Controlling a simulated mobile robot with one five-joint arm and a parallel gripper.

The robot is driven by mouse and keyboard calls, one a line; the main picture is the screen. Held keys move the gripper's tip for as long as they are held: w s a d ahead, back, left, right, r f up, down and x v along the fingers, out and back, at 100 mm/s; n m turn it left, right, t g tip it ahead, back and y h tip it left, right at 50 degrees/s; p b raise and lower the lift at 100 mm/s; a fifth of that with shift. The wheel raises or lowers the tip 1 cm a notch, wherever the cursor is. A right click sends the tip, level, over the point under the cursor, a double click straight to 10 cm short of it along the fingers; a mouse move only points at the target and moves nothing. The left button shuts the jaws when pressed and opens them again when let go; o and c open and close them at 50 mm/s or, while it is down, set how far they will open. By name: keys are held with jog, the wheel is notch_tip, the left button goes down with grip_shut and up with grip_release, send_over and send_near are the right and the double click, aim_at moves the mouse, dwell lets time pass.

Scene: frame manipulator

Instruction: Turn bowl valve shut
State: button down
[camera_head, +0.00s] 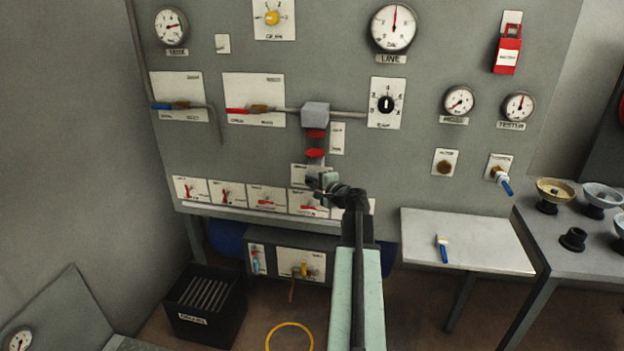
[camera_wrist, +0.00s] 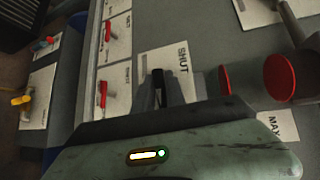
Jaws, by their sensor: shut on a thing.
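A white plate (camera_head: 299,169), lettered SHUT in the wrist view (camera_wrist: 181,57), sits on the grey panel below a bowl assembly. The bowl has a grey block (camera_head: 315,114) on top and red discs (camera_head: 315,153) below; the discs also show in the wrist view (camera_wrist: 279,77). My gripper (camera_head: 313,182) is in front of this plate. In the wrist view my gripper (camera_wrist: 161,92) is shut on a small dark handle (camera_wrist: 158,80) at the plate, which I take for the bowl valve's. The jaws hide most of it, so its angle is hard to tell.
A row of small red-handled valves (camera_head: 227,194) runs just below, close to my gripper. A blue-handled valve (camera_head: 171,105) and a red-handled valve (camera_head: 250,110) are at the upper left. A side shelf (camera_head: 475,237) holds a blue-handled brush (camera_head: 443,250).

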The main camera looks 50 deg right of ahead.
jog(key=n+g+p, duration=0.1)
jog(key=p, duration=0.1)
jog(key=n+g+p, duration=0.1)
jog(key=p, duration=0.1)
jog(key=shift+r, duration=0.35)
jog(key=n+g+p, duration=0.1)
jog(key=g+p, duration=0.1)
jog(key=n+g+h+p, duration=0.1)
jog(key=g+p, duration=0.1)
jog(key=p, duration=0.1)
jog(key=shift+w+f+h+p, duration=0.1)
jog(key=shift+f+h+p, duration=0.05)
jog(key=shift+h+p, duration=0.2)
jog(key=n+g+p, duration=0.1)
jog(key=n+g+h, duration=0.1)
jog(key=g, duration=0.1)
jog(key=shift+f+h+p, duration=0.2)
jog(key=shift+h+p, duration=0.05)
jog(key=shift+p, duration=0.1)
jog(key=shift+f+n+g+h, duration=0.1)
jog(key=shift+n+g+h, duration=0.7)
jog(key=shift+g, duration=0.7)
jog(key=c, duration=1.7)
grip_release()
